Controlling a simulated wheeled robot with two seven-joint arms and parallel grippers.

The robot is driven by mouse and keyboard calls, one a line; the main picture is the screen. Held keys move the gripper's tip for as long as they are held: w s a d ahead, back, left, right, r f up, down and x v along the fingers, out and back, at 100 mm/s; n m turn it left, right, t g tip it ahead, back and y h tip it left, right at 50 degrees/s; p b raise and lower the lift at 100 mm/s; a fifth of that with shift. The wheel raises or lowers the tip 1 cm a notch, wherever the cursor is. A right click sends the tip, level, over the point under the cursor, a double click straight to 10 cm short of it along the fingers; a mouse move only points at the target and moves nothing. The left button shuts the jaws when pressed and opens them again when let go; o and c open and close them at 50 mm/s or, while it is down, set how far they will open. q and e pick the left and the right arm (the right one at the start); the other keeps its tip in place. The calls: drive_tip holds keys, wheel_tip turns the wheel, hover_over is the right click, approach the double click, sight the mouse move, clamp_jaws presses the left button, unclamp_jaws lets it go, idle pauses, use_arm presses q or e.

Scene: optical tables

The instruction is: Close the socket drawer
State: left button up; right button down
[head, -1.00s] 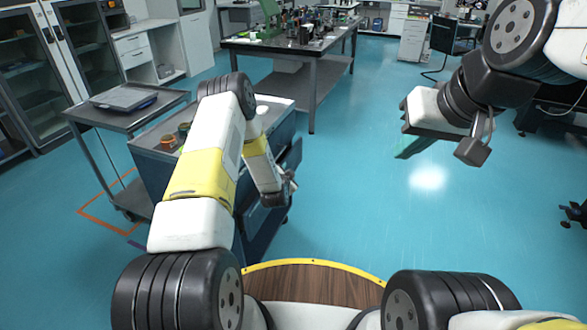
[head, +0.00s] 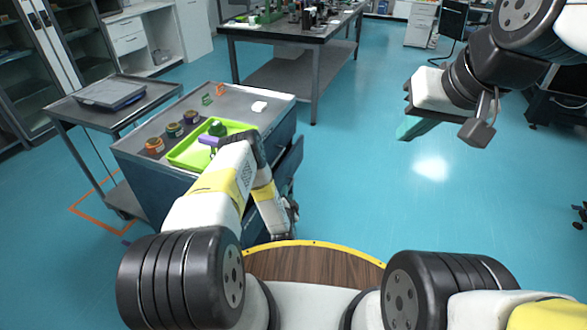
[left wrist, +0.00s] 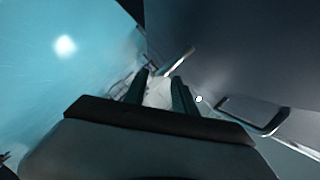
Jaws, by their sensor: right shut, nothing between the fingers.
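The tool cart (head: 150,180) stands left of centre, and a dark drawer (head: 291,163) juts out from its right side. I cannot read which drawer it is. My left gripper (head: 292,212) is low beside the cart's drawer side, below the jutting drawer. In the left wrist view its two dark fingers (left wrist: 161,92) are apart, with a dark panel and a pale handle (left wrist: 250,114) to their right. I cannot tell whether it touches anything. My right gripper (head: 416,126) is shut and empty in the air at the right, far from the cart.
The cart top holds a green tray (head: 180,157), several small round containers (head: 173,130) and a white item (head: 259,107). A grey side table (head: 70,108) with a flat device stands left of it. A workbench (head: 290,32) is behind. The floor right of the cart is clear.

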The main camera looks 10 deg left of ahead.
use_arm(q)
drive_tip(key=x, duration=0.5)
drive_tip(key=shift+s, duration=0.1)
drive_tip(key=shift+c, duration=0.2)
clamp_jaws()
idle(1.1)
